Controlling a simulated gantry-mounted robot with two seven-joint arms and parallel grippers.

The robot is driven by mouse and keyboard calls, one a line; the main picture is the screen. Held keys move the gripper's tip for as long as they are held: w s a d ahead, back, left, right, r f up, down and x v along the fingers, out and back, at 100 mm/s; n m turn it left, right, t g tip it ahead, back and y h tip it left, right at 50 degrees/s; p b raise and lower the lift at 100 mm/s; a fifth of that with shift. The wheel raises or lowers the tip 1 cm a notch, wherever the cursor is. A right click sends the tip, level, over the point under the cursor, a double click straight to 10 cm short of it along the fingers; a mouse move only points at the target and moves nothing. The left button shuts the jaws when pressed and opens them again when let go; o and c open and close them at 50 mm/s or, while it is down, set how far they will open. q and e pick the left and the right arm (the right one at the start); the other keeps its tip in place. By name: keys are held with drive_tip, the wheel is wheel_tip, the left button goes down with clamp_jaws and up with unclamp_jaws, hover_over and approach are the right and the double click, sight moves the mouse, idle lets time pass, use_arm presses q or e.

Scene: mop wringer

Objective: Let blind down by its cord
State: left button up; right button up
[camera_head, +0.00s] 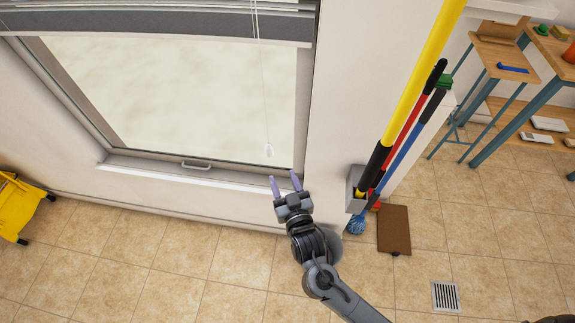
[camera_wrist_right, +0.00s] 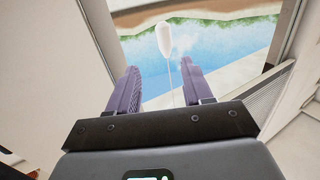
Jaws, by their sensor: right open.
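The blind (camera_head: 150,22) is gathered up at the top of the window, with its grey bottom band across the upper glass. A thin pale cord (camera_head: 262,80) hangs from it in front of the right part of the window and ends in a small white tassel (camera_head: 269,150). My right gripper (camera_head: 285,181) is open and empty, its purple fingers pointing toward the window just below the tassel in the head view. In the right wrist view, the tassel (camera_wrist_right: 164,40) and cord (camera_wrist_right: 170,80) appear beyond the gap between the open fingers (camera_wrist_right: 160,75). My left gripper is out of view.
The window sill (camera_head: 200,172) with a handle above it lies left of my right gripper. Long-handled tools (camera_head: 415,75) stand in a wall holder (camera_head: 355,188) to the right. A yellow bucket (camera_head: 18,205) is at far left. The tiled floor below is largely clear.

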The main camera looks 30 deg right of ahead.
sight(271, 154)
drive_tip(key=w+b, duration=0.1)
drive_tip(key=w, duration=0.7)
drive_tip(key=w+d+b, duration=0.1)
drive_tip(key=w, duration=0.3)
drive_tip(key=shift+w+f+b, duration=0.15)
drive_tip(key=shift+f+b, duration=0.2)
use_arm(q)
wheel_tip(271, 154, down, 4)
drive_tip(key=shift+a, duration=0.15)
use_arm(e)
drive_tip(key=shift+c, duration=0.4)
clamp_jaws()
